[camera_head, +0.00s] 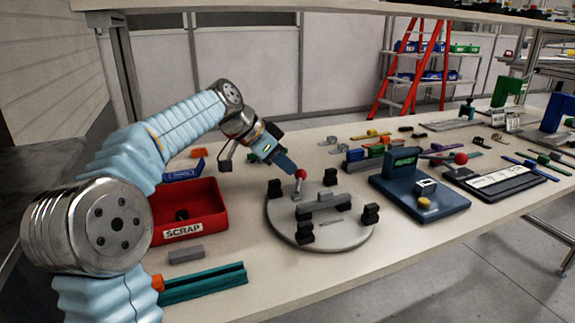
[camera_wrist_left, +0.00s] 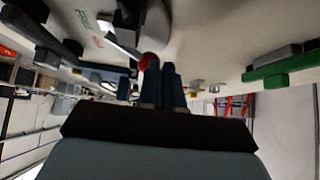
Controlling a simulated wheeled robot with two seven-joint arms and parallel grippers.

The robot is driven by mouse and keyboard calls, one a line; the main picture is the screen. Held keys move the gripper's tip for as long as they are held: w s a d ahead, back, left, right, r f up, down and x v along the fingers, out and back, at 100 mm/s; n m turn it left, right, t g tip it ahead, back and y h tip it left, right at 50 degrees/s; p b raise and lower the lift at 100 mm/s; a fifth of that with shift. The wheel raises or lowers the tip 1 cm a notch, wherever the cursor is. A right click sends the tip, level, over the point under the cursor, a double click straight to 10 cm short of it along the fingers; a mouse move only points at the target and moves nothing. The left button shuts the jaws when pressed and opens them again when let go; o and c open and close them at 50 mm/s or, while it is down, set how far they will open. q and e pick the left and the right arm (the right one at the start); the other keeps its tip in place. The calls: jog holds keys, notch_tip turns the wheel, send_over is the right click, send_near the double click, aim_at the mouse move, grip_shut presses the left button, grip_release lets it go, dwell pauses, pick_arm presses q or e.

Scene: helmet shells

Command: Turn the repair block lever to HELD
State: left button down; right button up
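The round grey repair block (camera_head: 280,222) sits on the bench with black posts around its rim and a grey bar across it. Its lever (camera_head: 297,187) stands up on the far side with a red knob (camera_head: 300,174). My left gripper (camera_head: 291,168) reaches down from the left to the knob. In the left wrist view its two blue fingers (camera_wrist_left: 163,72) lie close together, with the red knob (camera_wrist_left: 147,61) at the left fingertip, not visibly between them. Green FREE lettering (camera_wrist_left: 71,46) shows on the block; red lettering beside it is hard to read. My right gripper is out of view.
A red SCRAP bin (camera_head: 185,228) stands left of the block, with a grey bar (camera_head: 186,255) and teal rail (camera_head: 205,284) in front.

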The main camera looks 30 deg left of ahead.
pick_arm(q)
jog(key=shift+w+d+f, duration=0.15)
jog(key=shift+w+d, duration=0.1)
jog(key=shift+w, duration=0.25)
jog(key=shift+w+d, duration=0.6)
jog(key=shift+d, duration=0.45)
jog(key=p+v, duration=0.1)
jog(key=v, duration=1.2)
jog(key=shift+r, duration=0.4)
jog(key=shift+s, duration=0.15)
